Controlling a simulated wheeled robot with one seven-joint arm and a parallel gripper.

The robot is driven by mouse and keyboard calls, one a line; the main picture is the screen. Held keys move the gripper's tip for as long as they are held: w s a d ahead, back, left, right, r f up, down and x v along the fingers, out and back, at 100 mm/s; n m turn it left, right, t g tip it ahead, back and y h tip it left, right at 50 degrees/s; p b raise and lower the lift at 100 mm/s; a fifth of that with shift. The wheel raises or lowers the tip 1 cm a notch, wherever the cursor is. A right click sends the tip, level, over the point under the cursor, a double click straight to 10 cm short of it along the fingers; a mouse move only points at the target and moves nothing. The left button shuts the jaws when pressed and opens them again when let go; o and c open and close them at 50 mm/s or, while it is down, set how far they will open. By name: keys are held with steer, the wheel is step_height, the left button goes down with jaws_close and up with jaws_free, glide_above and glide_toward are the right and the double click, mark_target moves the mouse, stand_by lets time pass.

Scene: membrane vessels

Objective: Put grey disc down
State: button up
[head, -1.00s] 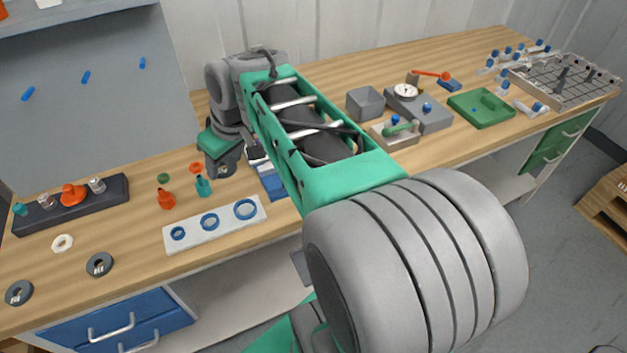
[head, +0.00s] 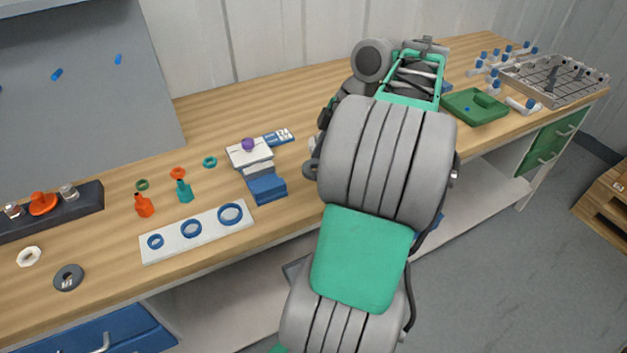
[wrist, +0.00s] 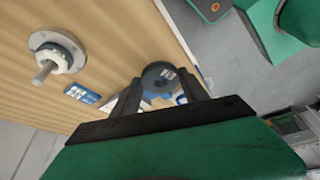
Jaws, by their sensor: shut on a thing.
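In the wrist view, my gripper (wrist: 162,88) is shut on a dark grey disc (wrist: 158,74) with a pale mark on its face. The disc is between the fingertips, over or near the bench edge; its height above the bench is hard to tell. A similar grey disc (head: 68,277) with a pale mark lies on the bench at the front left.
A white strip with blue rings (head: 191,230), a blue block (head: 267,189) and small bottles stand left of my arm. A green tray (head: 475,107) and wire rack (head: 556,80) lie right. A round flange with a shaft (wrist: 57,57) shows in the wrist view. Bare bench lies behind.

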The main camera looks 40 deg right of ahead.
steer(key=b, duration=0.2)
glide_above(309, 185)
steer(key=d, duration=0.1)
steer(key=f, duration=0.4)
steer(key=s+f, duration=0.1)
steer(key=f, duration=0.1)
steer(key=shift+w+d+f+b, duration=0.1)
steer(key=shift+f+b, duration=0.3)
steer(key=shift+f, duration=0.35)
steer(key=shift+w+d+f+b, duration=0.1)
steer(key=shift+f+b, duration=0.3)
steer(key=shift+f, duration=0.3)
steer(key=shift+a+f, duration=0.1)
steer(key=shift+f, duration=0.05)
steer(key=o, duration=1.4)
steer(key=shift+c, duration=0.2)
